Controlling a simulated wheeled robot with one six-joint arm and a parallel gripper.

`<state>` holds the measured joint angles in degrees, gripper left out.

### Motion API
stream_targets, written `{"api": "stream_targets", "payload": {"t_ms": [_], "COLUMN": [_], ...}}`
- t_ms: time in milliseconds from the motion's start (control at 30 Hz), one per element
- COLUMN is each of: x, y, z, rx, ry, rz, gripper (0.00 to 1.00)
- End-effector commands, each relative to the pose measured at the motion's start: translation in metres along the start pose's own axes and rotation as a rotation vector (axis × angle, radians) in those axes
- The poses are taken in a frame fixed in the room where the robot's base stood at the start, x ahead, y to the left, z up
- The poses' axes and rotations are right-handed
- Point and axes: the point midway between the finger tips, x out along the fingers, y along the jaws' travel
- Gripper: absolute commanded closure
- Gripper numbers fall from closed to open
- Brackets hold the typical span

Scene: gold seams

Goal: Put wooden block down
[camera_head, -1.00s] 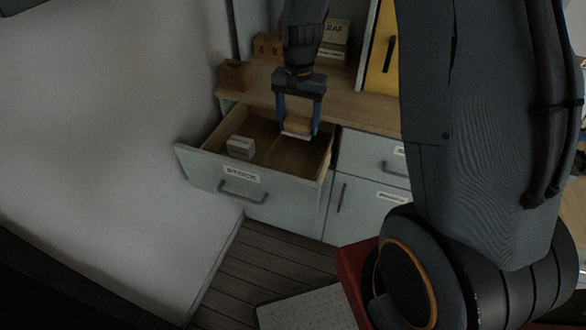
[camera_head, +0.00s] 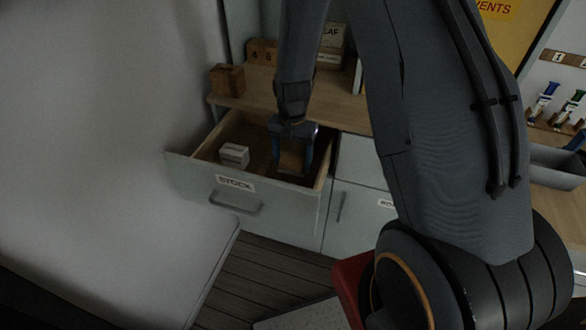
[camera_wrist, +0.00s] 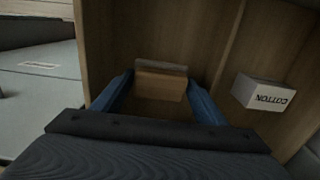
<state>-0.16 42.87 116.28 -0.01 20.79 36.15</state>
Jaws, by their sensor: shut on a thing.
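The wooden block (camera_head: 291,161) is light brown and sits between the blue fingers of my gripper (camera_head: 292,168). My gripper is shut on it and is lowered into the open drawer (camera_head: 180,170) labelled STOCK, on its right side. In the wrist view the block (camera_wrist: 160,86) shows between the two fingertips, with a paler, greyish strip along its far edge. I cannot tell whether its underside touches the drawer floor.
A white box marked COTTON (camera_wrist: 262,93) lies in the drawer, left of my gripper in the head view (camera_head: 234,155). A brown wooden box (camera_head: 227,79) stands on the counter behind. The drawer walls are close around my gripper.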

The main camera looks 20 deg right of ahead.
Motion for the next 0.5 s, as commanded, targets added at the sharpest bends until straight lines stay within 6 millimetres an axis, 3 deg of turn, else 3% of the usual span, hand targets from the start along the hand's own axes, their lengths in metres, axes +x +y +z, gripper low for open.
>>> {"api": "stream_targets", "payload": {"t_ms": [300, 500], "x": [0.036, 0.040], "y": [0.001, 0.000], "z": [0.001, 0.000], "rx": [0.000, 0.000], "ry": [-0.002, 0.000], "rz": [0.001, 0.000], "gripper": [0.52, 0.52]}}
